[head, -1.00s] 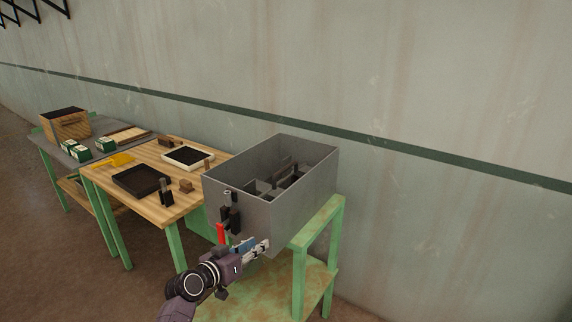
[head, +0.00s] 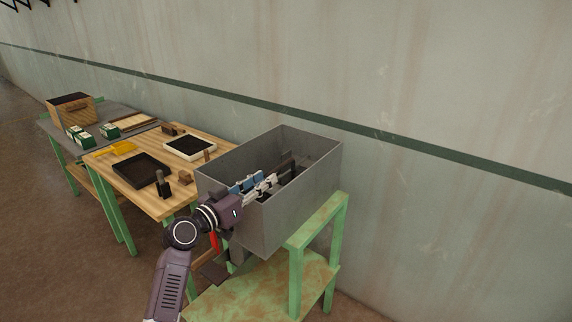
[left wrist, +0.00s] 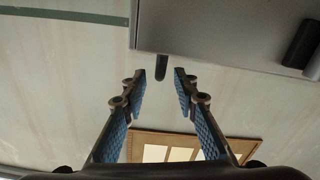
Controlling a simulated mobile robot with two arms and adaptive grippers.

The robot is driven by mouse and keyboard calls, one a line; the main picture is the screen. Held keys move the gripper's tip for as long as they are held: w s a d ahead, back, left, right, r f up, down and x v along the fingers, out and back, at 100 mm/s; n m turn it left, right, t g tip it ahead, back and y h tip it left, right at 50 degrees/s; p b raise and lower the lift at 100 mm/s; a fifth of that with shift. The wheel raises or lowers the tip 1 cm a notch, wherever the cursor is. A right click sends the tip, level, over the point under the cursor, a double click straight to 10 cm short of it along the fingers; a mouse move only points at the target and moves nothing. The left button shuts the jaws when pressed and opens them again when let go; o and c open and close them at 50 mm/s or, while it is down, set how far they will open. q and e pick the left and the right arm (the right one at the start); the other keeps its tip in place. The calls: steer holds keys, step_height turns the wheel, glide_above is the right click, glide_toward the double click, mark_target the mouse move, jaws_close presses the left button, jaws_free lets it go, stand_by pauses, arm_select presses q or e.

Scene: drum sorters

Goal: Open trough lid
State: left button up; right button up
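A grey open-topped metal box (head: 300,215) stands on a green stand, with dark parts (head: 288,170) inside. I cannot tell which part is the trough lid. A red handle (head: 214,242) shows at the box's front, partly behind my arm. My left gripper (head: 270,183) is raised at the box's near side, its fingers reaching over the front rim in the head view. In the left wrist view the gripper (left wrist: 160,75) is open, and a dark peg (left wrist: 161,68) at a grey panel's edge (left wrist: 200,30) appears between the fingertips; I see no contact. My right gripper is not in view.
A wooden-topped table (head: 150,195) left of the box holds a black tray (head: 141,170), a white-rimmed tray (head: 190,147) and small blocks. A grey table behind holds a wooden box (head: 72,109) and green-white boxes. The wall is close behind.

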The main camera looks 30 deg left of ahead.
mark_target(278, 168)
arm_select(q)
steer(key=w, duration=0.2)
steer(key=w+p, duration=0.1)
steer(key=w, duration=0.1)
steer(key=w+p, duration=0.1)
steer(key=w, duration=0.1)
steer(key=shift+w+d+r, duration=0.15)
steer(key=shift+w+d, duration=0.05)
steer(key=shift+d, duration=0.1)
steer(key=shift+w, duration=0.4)
jaws_close()
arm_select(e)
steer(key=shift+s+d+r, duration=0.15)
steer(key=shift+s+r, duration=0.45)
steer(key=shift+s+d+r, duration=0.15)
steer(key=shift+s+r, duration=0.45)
